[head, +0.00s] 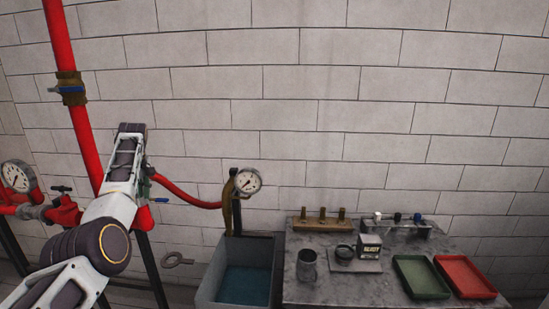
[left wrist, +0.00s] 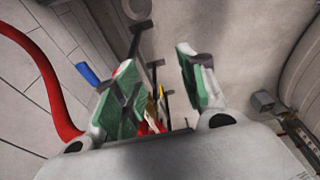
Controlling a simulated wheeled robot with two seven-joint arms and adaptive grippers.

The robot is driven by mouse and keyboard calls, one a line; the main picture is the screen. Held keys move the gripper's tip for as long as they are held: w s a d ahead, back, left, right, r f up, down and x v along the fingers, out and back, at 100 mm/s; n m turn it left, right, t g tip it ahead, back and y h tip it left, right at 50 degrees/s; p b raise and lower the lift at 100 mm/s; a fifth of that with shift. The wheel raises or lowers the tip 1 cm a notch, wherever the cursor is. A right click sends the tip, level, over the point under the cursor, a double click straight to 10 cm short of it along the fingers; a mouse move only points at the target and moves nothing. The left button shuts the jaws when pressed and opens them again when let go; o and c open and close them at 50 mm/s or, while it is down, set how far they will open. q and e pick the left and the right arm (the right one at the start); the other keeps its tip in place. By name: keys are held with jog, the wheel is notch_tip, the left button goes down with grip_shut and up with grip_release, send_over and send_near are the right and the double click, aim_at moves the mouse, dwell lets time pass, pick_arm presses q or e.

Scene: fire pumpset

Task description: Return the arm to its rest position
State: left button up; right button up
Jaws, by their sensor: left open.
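My left arm (head: 112,205) comes in from the lower left of the head view and reaches up in front of the red pipework. Its gripper is largely hidden behind my own arm there. In the left wrist view my left gripper (left wrist: 158,75) is open, its two green-padded fingers apart. No held object can be made out between them. Thin dark, red and yellow shapes show beyond and between the fingers, too unclear to name. My right gripper is in neither view.
A red hose (head: 187,195) and blue handle (head: 160,199) are close to my arm. A red riser pipe (head: 83,135) stands behind. A grey bin (head: 207,285) and a bench (head: 330,290) with green (head: 421,277) and red trays (head: 464,275) are right.

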pick_arm(q)
jog(key=s+f+m+y, duration=0.1)
jog(key=s+f+m, duration=0.1)
jog(key=f, duration=0.7)
jog(key=s+f+m+y, duration=0.1)
jog(key=s+f+m, duration=0.15)
jog(key=f, duration=0.55)
jog(key=s+d+f+m+t, duration=0.2)
jog(key=s+d+f+m, duration=0.2)
jog(key=s+f, duration=0.55)
jog(key=s+d+f+m+h, duration=0.1)
jog(key=s+d+f+m, duration=0.45)
jog(key=s+d, duration=0.55)
jog(key=s+d+r+m+t+h, duration=0.1)
jog(key=s+d+m+h, duration=0.15)
jog(key=s+d, duration=0.45)
jog(key=s+d+r+m+h, duration=0.1)
jog(key=s+d+r+m, duration=0.15)
jog(key=s, duration=0.85)
notch_tip(320, 180, down, 36)
jog(key=s+g+b, duration=0.1)
jog(key=s+b, duration=0.1)
jog(key=s+a+f+g+b, duration=0.1)
jog(key=s+a+f+b, duration=0.1)
jog(key=s+f, duration=2)
jog(key=shift+s+a+y, duration=0.25)
jog(key=shift+a+y, duration=0.1)
jog(key=shift+a, duration=0.3)
